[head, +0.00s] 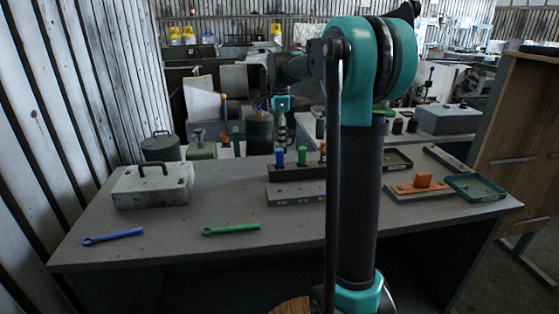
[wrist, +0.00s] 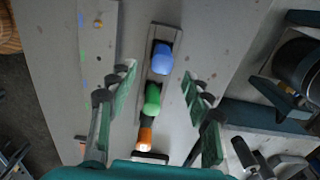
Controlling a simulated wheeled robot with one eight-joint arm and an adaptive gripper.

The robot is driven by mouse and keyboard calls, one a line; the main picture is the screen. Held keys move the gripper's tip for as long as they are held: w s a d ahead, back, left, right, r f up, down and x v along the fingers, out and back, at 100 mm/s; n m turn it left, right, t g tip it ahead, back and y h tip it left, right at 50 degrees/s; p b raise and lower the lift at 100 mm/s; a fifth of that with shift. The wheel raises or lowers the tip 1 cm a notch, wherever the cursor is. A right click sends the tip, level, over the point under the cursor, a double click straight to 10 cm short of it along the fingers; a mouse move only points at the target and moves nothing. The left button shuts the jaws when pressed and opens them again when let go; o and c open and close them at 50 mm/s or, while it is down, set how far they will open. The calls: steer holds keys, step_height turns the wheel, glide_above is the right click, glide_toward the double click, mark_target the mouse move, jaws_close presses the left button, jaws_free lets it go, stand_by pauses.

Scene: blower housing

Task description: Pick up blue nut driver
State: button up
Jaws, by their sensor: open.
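The blue nut driver (head: 279,158) stands upright at the left end of a dark rack (head: 290,172) on the table. A green-handled driver (head: 302,156) and an orange-handled one (head: 323,150) stand beside it, the orange one partly hidden by my arm. In the wrist view, the blue handle (wrist: 162,58) is seen from above, with the green handle (wrist: 152,98) and orange handle (wrist: 145,138) below it in the picture. My gripper (wrist: 159,75) is open and empty. Its fingertips appear either side of the row, level between the blue and green handles. Their height above the handles is unclear.
A grey metal box (head: 153,186) stands on the table's left. A blue wrench (head: 112,237) and green wrench (head: 231,229) lie near the front edge. A grey block (head: 295,195) lies before the rack. A teal tray (head: 475,187) and an orange part (head: 423,180) are right.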

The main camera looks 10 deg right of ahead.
mark_target(280, 155)
steer(key=shift+w+f, duration=0.15)
steer(key=shift+f, duration=3.75)
steer(key=shift+c, duration=0.5)
jaws_close()
